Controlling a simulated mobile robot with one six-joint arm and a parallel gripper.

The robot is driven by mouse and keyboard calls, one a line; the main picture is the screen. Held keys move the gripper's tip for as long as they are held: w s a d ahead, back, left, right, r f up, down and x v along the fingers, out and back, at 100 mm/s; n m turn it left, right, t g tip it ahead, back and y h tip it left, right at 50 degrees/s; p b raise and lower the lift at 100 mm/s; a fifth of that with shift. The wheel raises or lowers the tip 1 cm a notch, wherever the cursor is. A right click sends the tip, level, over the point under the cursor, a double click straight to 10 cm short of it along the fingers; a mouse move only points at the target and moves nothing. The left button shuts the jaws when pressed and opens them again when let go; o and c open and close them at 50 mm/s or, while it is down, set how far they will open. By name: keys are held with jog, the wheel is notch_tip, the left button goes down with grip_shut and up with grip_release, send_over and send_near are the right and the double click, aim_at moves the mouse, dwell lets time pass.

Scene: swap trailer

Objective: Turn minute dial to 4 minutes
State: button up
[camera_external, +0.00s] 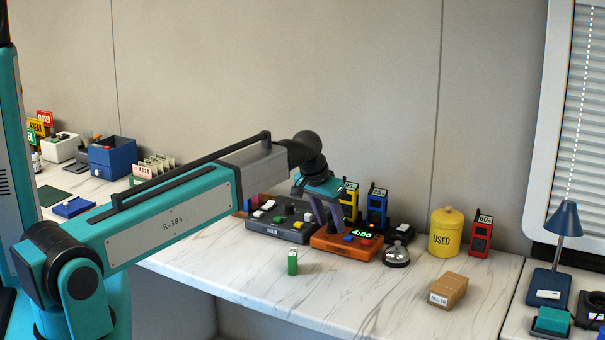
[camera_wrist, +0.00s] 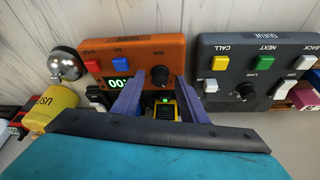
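The orange timer box (camera_external: 345,243) sits on the marble counter, with a blue button (camera_external: 348,238), a red button (camera_external: 366,242) and a green display (camera_external: 361,234) reading 4:00. In the wrist view the timer box (camera_wrist: 136,50) appears upside down, and its display (camera_wrist: 118,84) is partly covered by a finger. The black minute dial (camera_wrist: 160,75) shows just beyond the fingertips, roughly centred between them. My gripper (camera_external: 331,228) is over the left part of the box. In the wrist view my gripper (camera_wrist: 160,86) is open, its fingers apart with a gap around the dial's sides.
A dark grey button panel (camera_external: 279,230) stands close to the left. A yellow radio (camera_external: 350,203) and a blue radio (camera_external: 377,207) stand behind. A bell (camera_external: 396,255) is to the right, a yellow canister (camera_external: 446,234) farther right.

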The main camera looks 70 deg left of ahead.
jog(key=shift+r, duration=0.1)
dwell(0.3)
jog(key=b+v, duration=0.1)
jog(key=v, duration=1.2)
jog(key=shift+s+r, duration=0.15)
jog(key=shift+r, duration=0.1)
dwell(0.4)
